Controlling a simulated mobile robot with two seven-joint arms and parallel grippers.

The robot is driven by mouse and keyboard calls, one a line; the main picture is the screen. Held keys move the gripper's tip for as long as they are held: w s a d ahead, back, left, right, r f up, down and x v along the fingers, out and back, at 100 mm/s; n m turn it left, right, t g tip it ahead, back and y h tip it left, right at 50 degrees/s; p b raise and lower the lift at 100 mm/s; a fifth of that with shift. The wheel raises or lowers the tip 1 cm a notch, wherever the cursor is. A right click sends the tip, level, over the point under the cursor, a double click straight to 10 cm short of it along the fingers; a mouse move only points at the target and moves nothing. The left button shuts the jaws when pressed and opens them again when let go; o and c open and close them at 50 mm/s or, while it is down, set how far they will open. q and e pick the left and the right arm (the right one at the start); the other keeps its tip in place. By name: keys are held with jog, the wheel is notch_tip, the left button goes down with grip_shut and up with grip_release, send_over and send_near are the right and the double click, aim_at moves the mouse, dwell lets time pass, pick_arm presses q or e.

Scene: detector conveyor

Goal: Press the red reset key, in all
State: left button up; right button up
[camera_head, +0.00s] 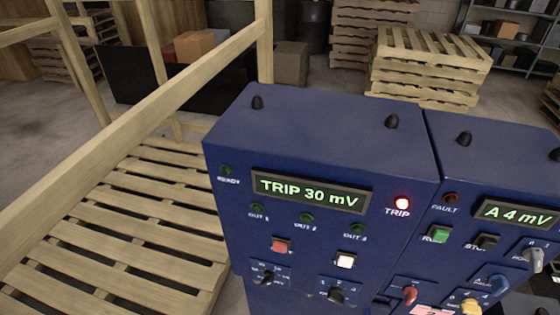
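The red key (281,246) is on the front face of the blue detector cabinet (228,205), below its display, at the lower left; its label is too small to read. The display (312,192) reads "TRIP 30 mV". The TRIP lamp (402,203) to its right glows red. A white key (345,261) sits to the right of the red key. The READY lamp and the OUT lamps look unlit. Neither of my grippers shows in the head view.
A second blue cabinet (478,165) on the right has a display (516,216) reading "A 4 mV", a green key (439,234), a black key (487,242) and knobs. Dark knobs (337,296) lie below the keys. A wooden pallet frame (150,108) stands at left.

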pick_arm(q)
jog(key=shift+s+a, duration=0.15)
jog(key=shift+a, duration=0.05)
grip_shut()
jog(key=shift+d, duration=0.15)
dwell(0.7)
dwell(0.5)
